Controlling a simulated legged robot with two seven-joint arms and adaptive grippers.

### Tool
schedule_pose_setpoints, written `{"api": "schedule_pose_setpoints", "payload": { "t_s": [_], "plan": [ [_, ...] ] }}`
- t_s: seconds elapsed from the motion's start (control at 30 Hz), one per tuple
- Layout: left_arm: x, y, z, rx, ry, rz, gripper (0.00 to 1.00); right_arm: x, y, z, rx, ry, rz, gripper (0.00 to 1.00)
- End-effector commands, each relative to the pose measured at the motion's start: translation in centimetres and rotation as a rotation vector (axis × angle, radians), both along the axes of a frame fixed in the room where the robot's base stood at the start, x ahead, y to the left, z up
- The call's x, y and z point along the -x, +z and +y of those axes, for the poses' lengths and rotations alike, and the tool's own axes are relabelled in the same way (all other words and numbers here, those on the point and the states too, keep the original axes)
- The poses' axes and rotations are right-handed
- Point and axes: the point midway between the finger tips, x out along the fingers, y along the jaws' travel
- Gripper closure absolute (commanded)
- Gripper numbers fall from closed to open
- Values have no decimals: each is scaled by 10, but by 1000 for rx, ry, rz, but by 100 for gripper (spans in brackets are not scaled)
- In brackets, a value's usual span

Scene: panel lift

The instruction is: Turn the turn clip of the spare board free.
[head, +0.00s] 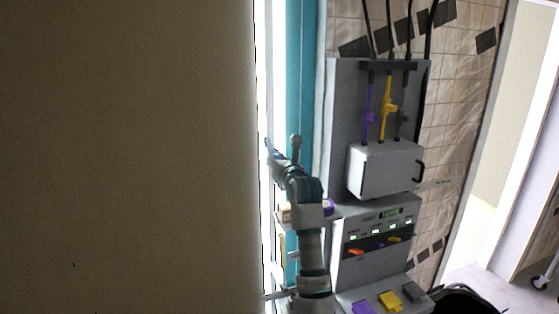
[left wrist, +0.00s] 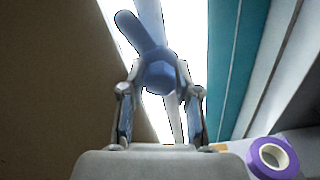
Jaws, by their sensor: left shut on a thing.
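My left gripper (head: 282,152) is raised beside the edge of a large brown panel, in front of a bright gap. In the left wrist view its two fingers (left wrist: 160,100) are closed around a blue-grey turn clip (left wrist: 158,74). The clip has a rounded body between the fingers and a lever pointing up and left. A pale strip runs behind it. In the head view the clip is too small to tell from the fingertips. I cannot tell whether the brown panel (head: 125,160) is the spare board. My right gripper is not in view.
A teal panel (head: 302,80) stands right of the gap. A grey station (head: 345,110) holds a white box (head: 385,168), purple and yellow tools, and a switch console (head: 380,240). A purple ring (left wrist: 272,157) lies at the lower right of the wrist view. The brown panel blocks the left.

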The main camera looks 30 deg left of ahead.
Motion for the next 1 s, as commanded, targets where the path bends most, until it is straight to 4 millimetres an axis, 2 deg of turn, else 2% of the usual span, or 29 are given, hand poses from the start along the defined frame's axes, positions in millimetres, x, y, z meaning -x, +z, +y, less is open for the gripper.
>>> {"api": "schedule_pose_setpoints", "payload": {
  "t_s": [0.03, 0.6, 1.0],
  "plan": [
    [2, 10, 1, -42, 0, 14, 100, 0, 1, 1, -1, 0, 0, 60],
    [1, 10, -1, -387, 3, 422, 100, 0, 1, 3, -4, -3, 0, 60],
    [1, 10, -2, -557, 6, 622, 100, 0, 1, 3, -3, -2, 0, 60]
  ]
}}
